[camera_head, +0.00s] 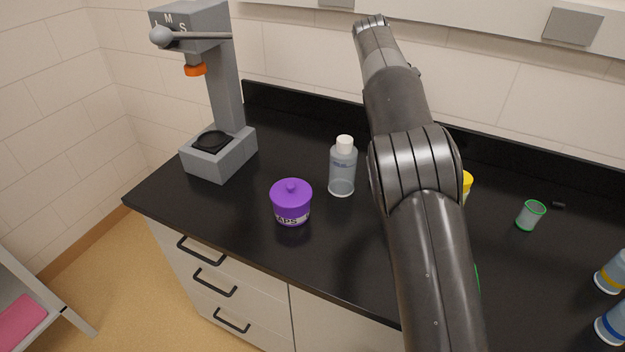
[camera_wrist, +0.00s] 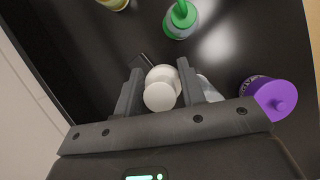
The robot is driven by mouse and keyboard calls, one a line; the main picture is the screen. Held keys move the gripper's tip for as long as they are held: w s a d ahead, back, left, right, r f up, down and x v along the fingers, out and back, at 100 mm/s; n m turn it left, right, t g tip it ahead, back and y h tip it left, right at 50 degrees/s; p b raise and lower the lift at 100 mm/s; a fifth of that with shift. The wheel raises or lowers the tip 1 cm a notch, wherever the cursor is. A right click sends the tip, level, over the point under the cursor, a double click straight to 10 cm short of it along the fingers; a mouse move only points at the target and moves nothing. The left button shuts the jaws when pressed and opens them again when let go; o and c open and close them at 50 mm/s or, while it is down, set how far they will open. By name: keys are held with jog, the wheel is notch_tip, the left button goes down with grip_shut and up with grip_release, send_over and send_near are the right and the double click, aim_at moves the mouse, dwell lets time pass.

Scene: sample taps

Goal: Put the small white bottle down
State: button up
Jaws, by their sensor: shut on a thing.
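The small white bottle (camera_wrist: 161,96) shows in the wrist view as a round white top with more white behind it. My gripper (camera_wrist: 160,88) is shut on it, with one dark finger on each side. Whether its base touches the counter I cannot tell. In the head view my dark arm hides the gripper and the small white bottle. The black counter (camera_head: 300,140) lies below.
A clear bottle with a white cap (camera_head: 343,168) and a purple jar (camera_head: 291,203) stand left of my arm. A green-topped bottle (camera_wrist: 181,18) is beyond the fingers. A green-rimmed beaker (camera_head: 530,215) is right. A grey press (camera_head: 215,150) stands left.

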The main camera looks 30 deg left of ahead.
jog(key=s+a+n+t+y, duration=0.1)
jog(key=s+a+n+t, duration=0.25)
jog(key=a+n, duration=1.15)
jog(key=a+f+m, duration=0.1)
jog(key=f, duration=0.5)
jog(key=a+f+m, duration=0.1)
jog(key=f, duration=0.5)
jog(key=a+f+m, duration=0.1)
jog(key=a+f, duration=0.1)
jog(key=f, duration=0.4)
jog(key=shift+w+f+t, duration=0.25)
jog(key=shift+f+t, duration=0.1)
jog(key=shift+f, duration=0.1)
jog(key=o, duration=1)
jog(key=v, duration=1.2)
jog(key=shift+d, duration=0.2)
